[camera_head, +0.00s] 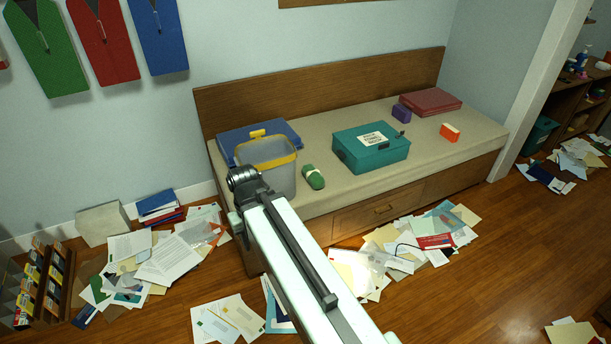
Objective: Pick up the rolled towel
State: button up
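The rolled towel (313,177) is a small green roll with a paler band around it. It lies on the beige cushion of the wooden bench, close to the front edge, between a grey bin and a teal box. My pale arm reaches up from the bottom of the view, and its dark jointed end shows in front of the bin, to the left of the towel. No gripper fingers can be made out. The towel shows clear of my arm, with nothing covering it.
The grey bin (281,181) with a yellow rim stands left of the towel, before a blue case (232,139). The teal box (366,157) stands to the right. The bench (420,188) has a drawer front. Loose papers (170,258) cover parts of the floor; bare floor lies at right.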

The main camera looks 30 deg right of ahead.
aim_at(312, 174)
jog(key=i, duration=0.95)
jog(key=z, duration=0.05)
